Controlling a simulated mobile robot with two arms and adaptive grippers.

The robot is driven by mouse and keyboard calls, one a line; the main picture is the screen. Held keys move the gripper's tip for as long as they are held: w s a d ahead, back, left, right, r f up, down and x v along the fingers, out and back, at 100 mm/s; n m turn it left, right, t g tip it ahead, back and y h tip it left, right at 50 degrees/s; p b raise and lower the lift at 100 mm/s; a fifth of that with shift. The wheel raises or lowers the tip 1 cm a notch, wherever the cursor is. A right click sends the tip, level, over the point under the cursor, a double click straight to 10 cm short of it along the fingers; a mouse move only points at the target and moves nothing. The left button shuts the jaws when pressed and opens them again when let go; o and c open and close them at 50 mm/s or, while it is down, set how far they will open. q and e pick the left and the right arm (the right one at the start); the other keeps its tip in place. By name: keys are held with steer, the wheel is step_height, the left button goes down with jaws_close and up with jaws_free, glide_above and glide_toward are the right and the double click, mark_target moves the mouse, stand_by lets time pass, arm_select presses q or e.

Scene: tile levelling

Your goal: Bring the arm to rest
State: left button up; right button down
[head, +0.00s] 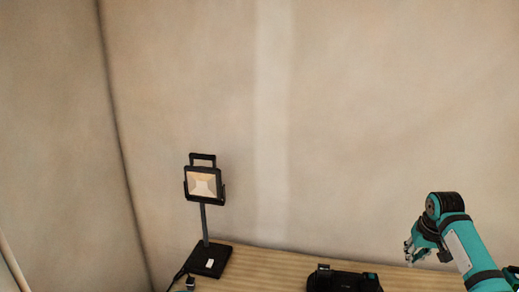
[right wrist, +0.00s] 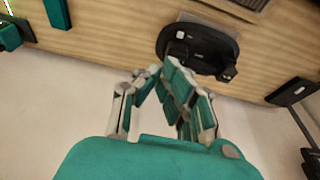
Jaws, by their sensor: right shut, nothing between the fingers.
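My right arm comes in from the right edge of the head view, and its gripper (head: 412,252) hangs above the right part of the wooden surface. In the right wrist view the fingers of the right gripper (right wrist: 164,70) come together, shut and empty. Past their tips is a dark rounded object (right wrist: 205,50) on the wood, with clear space around the fingers hard to judge. My left gripper is not in view.
A work light (head: 204,183) on a pole stands on a black base (head: 208,260) at the surface's left end. A black case-like object (head: 343,281) with teal parts sits at the front middle. A plain wall (head: 350,120) rises behind.

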steer(key=s+a+f+n, duration=0.5)
steer(key=s+a+f, duration=1.2)
steer(key=s+a+r, duration=0.1)
steer(key=s+a, duration=0.2)
steer(key=s, duration=0.9)
steer(key=s+a+r, duration=0.2)
steer(key=s+a, duration=0.1)
steer(key=s, duration=0.8)
step_height(320, 180, down, 35)
steer(key=s+g+b, duration=0.1)
steer(key=s+b, duration=0.2)
steer(key=b, duration=0.3)
arm_select(q)
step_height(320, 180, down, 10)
steer(key=b, duration=0.4)
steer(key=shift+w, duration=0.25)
arm_select(e)
steer(key=s+d+f+g, duration=0.1)
steer(key=s+d+f, duration=0.2)
steer(key=s+f, duration=1.2)
step_height(320, 180, down, 2)
steer(key=shift+f+y, duration=0.25)
steer(key=shift+y, duration=0.05)
steer(key=shift+s, duration=0.1)
steer(key=shift+d, duration=0.15)
